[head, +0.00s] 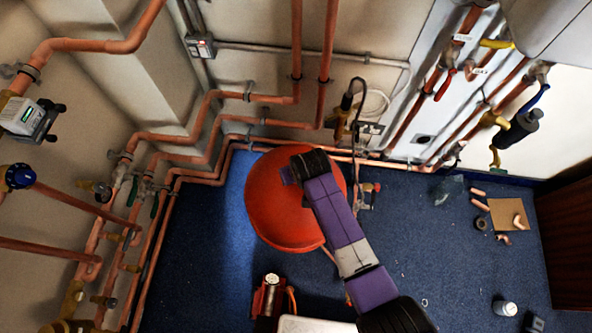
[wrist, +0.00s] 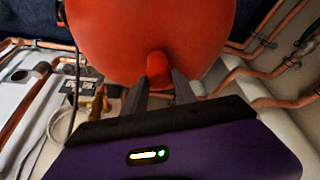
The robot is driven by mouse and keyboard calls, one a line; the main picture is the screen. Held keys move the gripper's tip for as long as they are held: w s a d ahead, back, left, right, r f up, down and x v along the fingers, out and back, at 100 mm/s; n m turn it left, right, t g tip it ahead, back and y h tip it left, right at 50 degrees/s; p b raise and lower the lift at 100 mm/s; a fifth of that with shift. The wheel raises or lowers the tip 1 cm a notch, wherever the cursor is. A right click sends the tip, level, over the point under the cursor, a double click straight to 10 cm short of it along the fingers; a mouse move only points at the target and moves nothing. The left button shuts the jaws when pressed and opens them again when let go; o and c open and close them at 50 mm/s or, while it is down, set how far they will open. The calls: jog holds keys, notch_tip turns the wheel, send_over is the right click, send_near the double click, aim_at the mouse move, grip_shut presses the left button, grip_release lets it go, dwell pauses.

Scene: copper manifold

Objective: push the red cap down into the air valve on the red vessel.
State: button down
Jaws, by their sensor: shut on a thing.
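The red vessel (head: 272,212) stands on the blue floor in the middle of the head view. It fills the top of the wrist view (wrist: 110,28). The red cap (wrist: 158,66) is a short red cylinder against the vessel's surface in the wrist view. My gripper (wrist: 158,76) is shut on it, with one dark finger on each side. In the head view my purple arm reaches over the vessel's top and hides the cap and the fingertips. The air valve is hidden, and I cannot tell whether the cap touches it.
Copper pipes (head: 215,118) run along the walls left of and behind the vessel. A red pump-like unit (head: 270,297) stands in front of it. Pipe offcuts, a cardboard piece (head: 508,216) and a white cup (head: 505,308) lie at the right. Blue floor (head: 450,260) is mostly clear.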

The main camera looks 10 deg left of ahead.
jog(key=c, duration=0.9)
grip_release()
jog(key=p+v, duration=0.1)
jog(key=v, duration=0.6)
jog(key=shift+s+r, duration=0.15)
jog(key=shift+r, duration=0.2)
